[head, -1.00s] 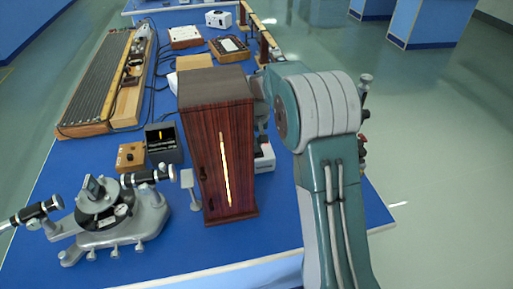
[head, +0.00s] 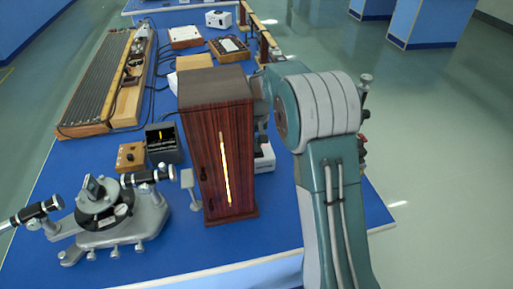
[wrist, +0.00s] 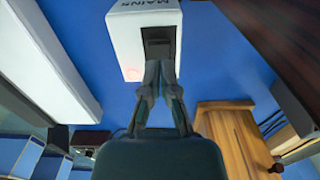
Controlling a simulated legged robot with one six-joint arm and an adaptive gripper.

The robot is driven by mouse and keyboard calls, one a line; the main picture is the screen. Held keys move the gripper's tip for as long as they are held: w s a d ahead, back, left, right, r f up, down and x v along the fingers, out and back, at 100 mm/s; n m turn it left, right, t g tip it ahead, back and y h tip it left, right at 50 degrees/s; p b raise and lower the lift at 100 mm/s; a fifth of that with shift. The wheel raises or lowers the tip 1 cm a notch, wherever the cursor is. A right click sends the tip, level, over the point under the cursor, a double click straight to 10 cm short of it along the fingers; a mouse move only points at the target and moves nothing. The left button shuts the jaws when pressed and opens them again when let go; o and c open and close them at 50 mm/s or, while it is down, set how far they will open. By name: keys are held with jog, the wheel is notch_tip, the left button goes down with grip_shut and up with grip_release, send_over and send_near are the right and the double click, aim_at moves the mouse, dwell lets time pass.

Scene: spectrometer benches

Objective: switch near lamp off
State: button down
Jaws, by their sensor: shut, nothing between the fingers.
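The near lamp looks to be the tall dark-wood housing (head: 226,130), with a bright yellow-white slit glowing in its front. A white box (wrist: 124,32) marked MAINS carries a black rocker switch (wrist: 159,42); a faint reddish spot shows on its face. A white box partly hidden behind the housing in the head view (head: 265,158) looks to be the same one. My gripper (wrist: 160,72) is shut and empty, its fingertips overlapping the lower edge of the switch in the wrist view. Whether they touch it I cannot tell. The housing hides my gripper in the head view.
A spectrometer (head: 105,215) stands at the bench's front left. A small dark display box (head: 163,143) and a wooden box (head: 131,156) are behind it. A long ribbed apparatus (head: 100,85) lies farther left. Bare blue bench top (head: 275,215) shows right of the housing.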

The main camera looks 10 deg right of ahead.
aim_at(257, 150)
jog(key=shift+f, duration=1.35)
dwell(0.7)
jog(key=shift+r, duration=3.55)
